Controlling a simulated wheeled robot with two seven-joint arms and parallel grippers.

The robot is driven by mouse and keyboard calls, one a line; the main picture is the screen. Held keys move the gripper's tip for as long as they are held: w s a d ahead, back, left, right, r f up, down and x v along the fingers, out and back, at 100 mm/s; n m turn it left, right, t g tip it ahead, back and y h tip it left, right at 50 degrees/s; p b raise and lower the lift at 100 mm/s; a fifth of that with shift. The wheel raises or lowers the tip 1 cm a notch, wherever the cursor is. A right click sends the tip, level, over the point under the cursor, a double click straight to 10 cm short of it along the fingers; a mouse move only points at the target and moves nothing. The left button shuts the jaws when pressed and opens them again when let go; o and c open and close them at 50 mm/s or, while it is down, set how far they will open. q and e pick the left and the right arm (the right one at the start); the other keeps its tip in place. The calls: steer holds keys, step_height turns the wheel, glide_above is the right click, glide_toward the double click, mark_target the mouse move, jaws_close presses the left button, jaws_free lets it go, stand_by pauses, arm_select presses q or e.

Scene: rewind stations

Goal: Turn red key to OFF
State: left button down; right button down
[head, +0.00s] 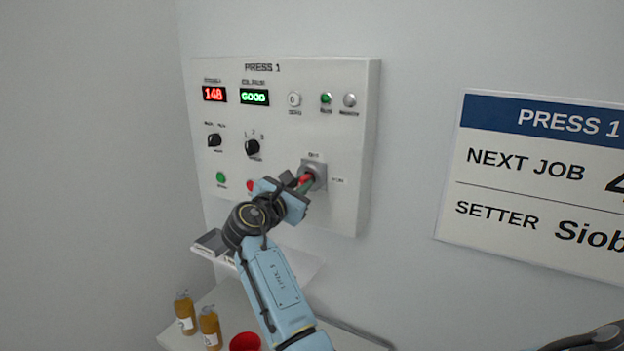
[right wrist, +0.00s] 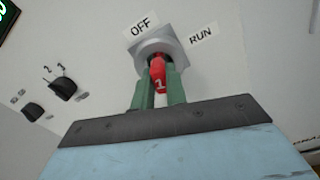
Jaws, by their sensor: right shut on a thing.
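The red key (right wrist: 158,75), marked with a 1, sits in the grey key switch (right wrist: 178,45) on the PRESS 1 panel (head: 230,118). Labels OFF (right wrist: 141,25) and RUN (right wrist: 201,38) are beside the switch; in the head view, OFF is above it and RUN to its right. My right gripper (right wrist: 160,84) is shut on the red key, with a green finger on each side. In the head view, the key (head: 305,179) is partly hidden by my right gripper (head: 303,183). I cannot tell exactly which label the key points to. My left gripper is not in view.
The panel also has a red display (head: 214,94), a green GOOD display (head: 254,97), black knobs (head: 252,147) and a green button (head: 220,177). Below are two amber bottles (head: 209,327) and a red cup (head: 245,342) on a table. A sign (head: 540,185) hangs right.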

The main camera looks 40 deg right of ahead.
steer(key=n, duration=0.4)
steer(key=shift+s+n, duration=0.1)
steer(key=shift+n, duration=0.3)
steer(key=c, duration=1.3)
jaws_free()
steer(key=shift+d, duration=0.1)
steer(key=shift+c, duration=0.2)
steer(key=b+v, duration=0.3)
steer(key=v, duration=1)
steer(key=shift+a, duration=0.3)
